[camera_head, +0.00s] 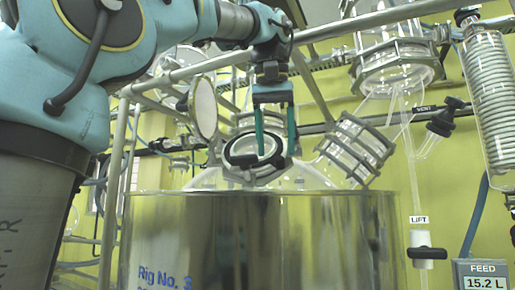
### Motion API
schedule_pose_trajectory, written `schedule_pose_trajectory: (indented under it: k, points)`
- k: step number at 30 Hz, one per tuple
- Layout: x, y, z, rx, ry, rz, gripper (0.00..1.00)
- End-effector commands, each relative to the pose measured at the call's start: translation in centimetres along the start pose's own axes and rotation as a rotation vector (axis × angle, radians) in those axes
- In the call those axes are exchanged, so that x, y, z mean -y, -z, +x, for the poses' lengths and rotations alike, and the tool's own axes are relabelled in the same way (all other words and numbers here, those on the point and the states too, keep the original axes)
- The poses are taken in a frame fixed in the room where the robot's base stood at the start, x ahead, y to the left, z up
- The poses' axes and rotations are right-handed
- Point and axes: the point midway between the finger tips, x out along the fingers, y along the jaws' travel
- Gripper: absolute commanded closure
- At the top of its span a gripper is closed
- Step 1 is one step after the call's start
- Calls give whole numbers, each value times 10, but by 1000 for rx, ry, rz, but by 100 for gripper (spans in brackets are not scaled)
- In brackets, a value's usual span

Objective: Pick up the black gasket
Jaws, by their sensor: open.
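The black gasket (232,158) appears as a dark ring on the open, tilted neck flange at the top of the glass reactor (305,178). My gripper (276,154) hangs down from above with two thin green fingers spread apart. The left finger overlaps the ring's opening in the picture, and the right finger is near the ring's right edge. Nothing shows between the fingers. I cannot tell from this single view whether either finger touches the gasket, and part of the ring is hidden behind the left finger.
A large steel vessel (330,240) surrounds the reactor's lower part. A clamped glass neck (355,150) stands close on the right. A round flange (204,107) and metal rails are on the left and behind. A coil condenser (490,90) and a feed display (482,275) are at far right.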

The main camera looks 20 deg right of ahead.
Motion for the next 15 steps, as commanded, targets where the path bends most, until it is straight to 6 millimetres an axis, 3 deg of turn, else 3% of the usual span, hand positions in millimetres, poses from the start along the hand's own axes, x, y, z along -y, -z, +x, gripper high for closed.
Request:
schedule_pose_trajectory:
  k: [3, 11, 15]
  points:
    - [0, 14, 4, 1, 0, -1, 36]
    - [0, 28, 10, 0, 0, -1, 36]
    - [0, 47, 17, 1, 2, -1, 36]
